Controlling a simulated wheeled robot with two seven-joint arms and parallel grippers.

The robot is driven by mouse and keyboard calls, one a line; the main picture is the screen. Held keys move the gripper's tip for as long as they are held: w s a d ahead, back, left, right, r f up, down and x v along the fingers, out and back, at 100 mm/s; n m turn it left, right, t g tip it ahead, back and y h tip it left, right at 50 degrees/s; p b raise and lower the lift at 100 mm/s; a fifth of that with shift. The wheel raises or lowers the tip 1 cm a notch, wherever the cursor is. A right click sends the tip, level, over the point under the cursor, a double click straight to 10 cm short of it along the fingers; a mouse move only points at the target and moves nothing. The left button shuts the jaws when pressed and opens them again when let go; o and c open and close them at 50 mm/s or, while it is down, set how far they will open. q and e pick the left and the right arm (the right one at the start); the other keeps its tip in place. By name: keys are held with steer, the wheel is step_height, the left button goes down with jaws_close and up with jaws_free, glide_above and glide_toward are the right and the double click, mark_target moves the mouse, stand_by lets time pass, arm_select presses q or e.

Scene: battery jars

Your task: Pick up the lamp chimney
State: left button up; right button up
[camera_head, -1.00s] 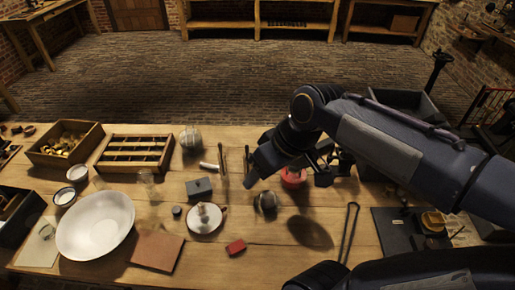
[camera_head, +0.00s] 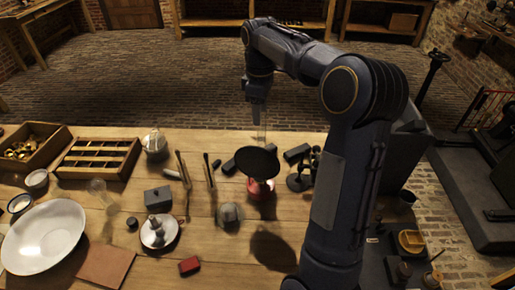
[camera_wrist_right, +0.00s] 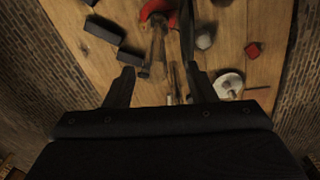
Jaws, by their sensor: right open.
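My right gripper (camera_head: 258,100) points down above the far edge of the table, over the red lamp base (camera_head: 260,188). A black round disc (camera_head: 257,162) sits above the base. A clear upright glass tube, which looks like the lamp chimney (camera_head: 262,130), rises behind the disc to just below the gripper. In the right wrist view the fingers (camera_wrist_right: 160,78) are apart. The chimney (camera_wrist_right: 157,45) shows between and beyond them, faint against the wood, with the red base (camera_wrist_right: 157,9) behind. No grip on it shows. My left gripper is out of view.
Dark blocks (camera_head: 296,153) and a dark stand (camera_head: 300,180) are right of the lamp. A clear glass (camera_head: 97,188) stands farther left.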

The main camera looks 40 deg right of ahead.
mark_target(262, 125)
steer(key=f, duration=0.2)
steer(key=f+p, duration=0.1)
steer(key=f, duration=0.3)
steer(key=shift+d+f, duration=0.1)
steer(key=shift+d, duration=0.2)
steer(key=shift+c, duration=0.4)
steer(key=c, duration=1)
